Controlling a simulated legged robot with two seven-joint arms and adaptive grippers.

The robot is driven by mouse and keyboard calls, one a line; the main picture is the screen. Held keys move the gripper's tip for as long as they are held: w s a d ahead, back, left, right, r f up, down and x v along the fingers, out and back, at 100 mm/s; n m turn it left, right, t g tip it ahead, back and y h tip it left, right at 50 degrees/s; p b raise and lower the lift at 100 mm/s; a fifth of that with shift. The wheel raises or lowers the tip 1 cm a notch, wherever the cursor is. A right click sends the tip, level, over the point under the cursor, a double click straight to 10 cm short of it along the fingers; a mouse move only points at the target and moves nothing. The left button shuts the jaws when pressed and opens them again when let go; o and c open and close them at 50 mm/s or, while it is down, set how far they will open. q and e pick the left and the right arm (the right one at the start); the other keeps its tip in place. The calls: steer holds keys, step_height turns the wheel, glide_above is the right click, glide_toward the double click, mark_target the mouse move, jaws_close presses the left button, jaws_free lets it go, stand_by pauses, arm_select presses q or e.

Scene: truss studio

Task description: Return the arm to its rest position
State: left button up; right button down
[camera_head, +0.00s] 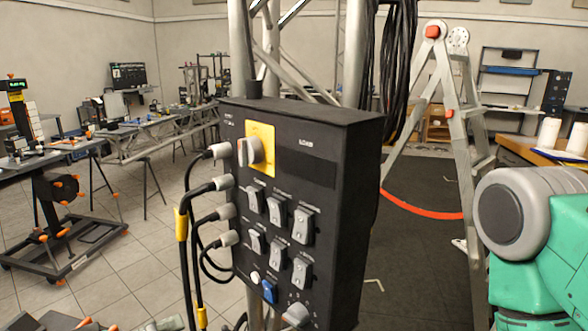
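A black control box (345,150) is mounted on a metal truss in the middle of the view. It has a yellow plate with a large grey rotary switch (249,151), several rocker switches, a blue connector (269,291) and a grey knob (297,314) near the bottom. Several cables plug into its left side. A green and grey link of my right arm fills the lower right corner, apart from the box in the picture. Neither gripper can be made out.
A stepladder (447,120) stands right of the box. A wooden table (515,153) with white rolls is at the right. Workbenches (150,138) and a dark wheeled stand (62,215) are at the left. Dark pieces at the bottom left edge are cut off and unclear. Tiled floor between is open.

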arm_select(q)
steer(key=s+f+m+g+y+b, duration=0.1)
steer(key=s+f+g+y+b, duration=0.3)
steer(key=f, duration=0.8)
steer(key=s+f+g+y+b, duration=0.2)
steer(key=s+f, duration=0.4)
steer(key=f, duration=0.6)
steer(key=s+a+f+m+g+y+b, duration=0.2)
steer(key=s+a+f+y, duration=0.4)
steer(key=s+f, duration=0.4)
step_height(320, 180, down, 2)
steer(key=shift+s+a+f+g+b, duration=0.2)
steer(key=shift+a+g+b, duration=0.1)
steer(key=shift+g+b, duration=0.75)
arm_select(e)
step_height(320, 180, down, 11)
steer(key=d, duration=0.1)
steer(key=shift+d+r, duration=0.2)
steer(key=shift+d, duration=0.2)
arm_select(q)
steer(key=shift+a, duration=0.15)
arm_select(e)
steer(key=shift+a, duration=0.1)
arm_select(q)
steer(key=shift+a+f, duration=0.1)
steer(key=shift+a, duration=0.2)
arm_select(e)
steer(key=shift+a+r, duration=0.15)
steer(key=shift+a, duration=0.2)
